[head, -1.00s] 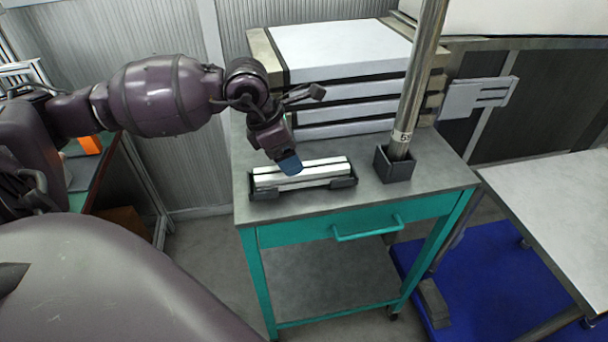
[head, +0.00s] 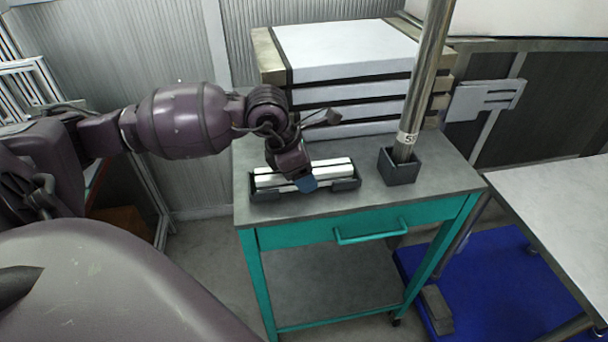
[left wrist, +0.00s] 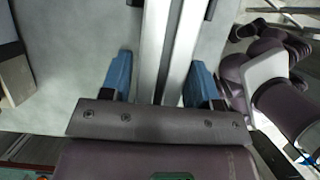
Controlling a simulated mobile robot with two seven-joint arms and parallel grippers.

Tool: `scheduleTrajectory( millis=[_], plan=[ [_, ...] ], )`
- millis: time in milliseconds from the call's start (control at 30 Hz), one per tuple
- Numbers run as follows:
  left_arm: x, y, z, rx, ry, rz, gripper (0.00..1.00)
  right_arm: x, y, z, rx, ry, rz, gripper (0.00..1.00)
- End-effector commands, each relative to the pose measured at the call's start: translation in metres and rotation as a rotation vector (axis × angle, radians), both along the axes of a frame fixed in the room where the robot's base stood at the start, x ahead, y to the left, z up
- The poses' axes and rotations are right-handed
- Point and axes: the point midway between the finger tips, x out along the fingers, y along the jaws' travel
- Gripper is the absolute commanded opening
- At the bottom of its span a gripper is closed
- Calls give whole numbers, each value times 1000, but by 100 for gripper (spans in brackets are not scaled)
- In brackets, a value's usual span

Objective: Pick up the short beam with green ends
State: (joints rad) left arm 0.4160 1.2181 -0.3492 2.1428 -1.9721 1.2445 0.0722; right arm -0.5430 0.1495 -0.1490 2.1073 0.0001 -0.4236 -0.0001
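Pale silver-white beams (head: 330,167) lie side by side in a dark holder (head: 348,185) on the cart top. No green ends show on them, so I cannot tell which is the short beam. My left gripper (head: 305,184) points down over the middle of the holder, its blue fingertip in front of the beams. In the left wrist view the blue fingers (left wrist: 160,80) stand apart, with the beams (left wrist: 153,45) running between them. A gap shows at the left finger; the right finger is close beside a beam. My right gripper is out of view.
A metal pole (head: 420,90) stands in a dark square socket (head: 399,168) right of the holder. A stack of white slabs (head: 345,52) is behind. The grey cart top (head: 435,165) is clear at the right. Another table (head: 560,205) stands further right.

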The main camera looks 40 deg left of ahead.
Motion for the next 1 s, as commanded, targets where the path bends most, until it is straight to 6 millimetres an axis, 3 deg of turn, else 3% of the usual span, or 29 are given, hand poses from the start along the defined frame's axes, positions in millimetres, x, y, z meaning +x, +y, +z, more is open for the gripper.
scheduleTrajectory(
  millis=[33,300,667,767,1000],
  plan=[
    [0,0,0,0,0,0,48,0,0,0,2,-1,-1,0],
    [0,0,0,-1,-1,0,9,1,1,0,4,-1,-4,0],
    [0,0,11,0,-4,0,9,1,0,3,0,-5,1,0],
    [0,0,26,1,-6,-1,9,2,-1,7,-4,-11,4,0],
    [1,0,85,2,-11,0,9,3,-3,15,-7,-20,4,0]
  ],
)
